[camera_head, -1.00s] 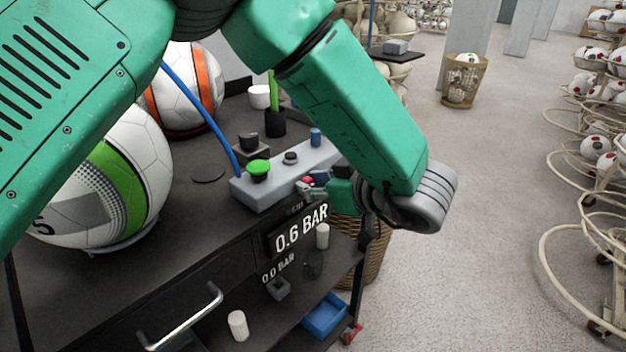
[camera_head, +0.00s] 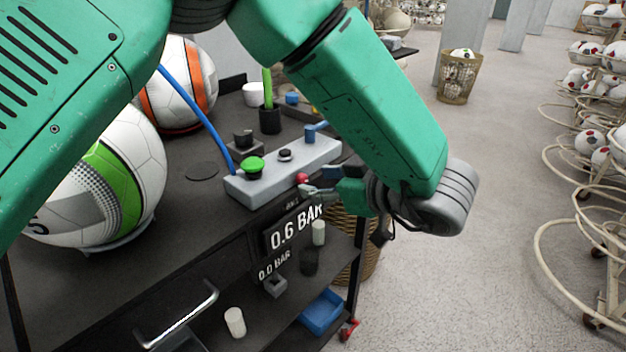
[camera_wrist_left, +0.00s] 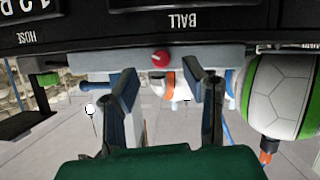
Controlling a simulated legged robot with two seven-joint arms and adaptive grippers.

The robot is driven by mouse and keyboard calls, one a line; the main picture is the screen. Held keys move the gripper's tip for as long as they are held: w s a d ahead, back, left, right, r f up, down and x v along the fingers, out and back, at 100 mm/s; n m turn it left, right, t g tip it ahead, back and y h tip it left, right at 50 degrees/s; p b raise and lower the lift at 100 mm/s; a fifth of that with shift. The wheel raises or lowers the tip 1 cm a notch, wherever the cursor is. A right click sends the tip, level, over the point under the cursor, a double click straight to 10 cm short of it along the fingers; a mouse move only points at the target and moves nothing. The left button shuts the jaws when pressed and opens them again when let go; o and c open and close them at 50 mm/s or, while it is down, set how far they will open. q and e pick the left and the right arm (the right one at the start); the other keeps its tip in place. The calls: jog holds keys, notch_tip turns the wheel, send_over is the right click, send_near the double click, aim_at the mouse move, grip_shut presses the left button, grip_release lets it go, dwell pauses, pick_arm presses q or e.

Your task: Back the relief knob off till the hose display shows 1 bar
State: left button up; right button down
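A small red knob (camera_head: 302,179) sits on the front face of the grey control block (camera_head: 262,184); I read no label on it. It also shows in the wrist view (camera_wrist_left: 161,58), beyond and between the fingertips. My left gripper (camera_head: 312,193) is open and empty, its fingers just in front of the block and apart from the knob; the wrist view shows the spread fingers (camera_wrist_left: 168,88). A display (camera_head: 294,232) reads 0.6 BAR, and the wrist view labels a panel BALL. The panel labelled HOSE (camera_wrist_left: 28,12) is cut off and upside down; its value is unclear. My right gripper is out of view.
A green button (camera_head: 252,166) and a black knob (camera_head: 285,155) top the block, with a blue fitting (camera_head: 310,136) behind. A blue hose (camera_head: 200,108) runs left near a green-striped ball (camera_head: 120,185). A lower display (camera_head: 274,267) reads 0.0 BAR.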

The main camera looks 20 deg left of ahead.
pick_arm(q)
jog(key=v, duration=0.9)
jog(key=shift+d, duration=0.35)
jog(key=shift+a, duration=0.2)
jog(key=shift+w+f, duration=0.1)
jog(key=shift+w, duration=0.05)
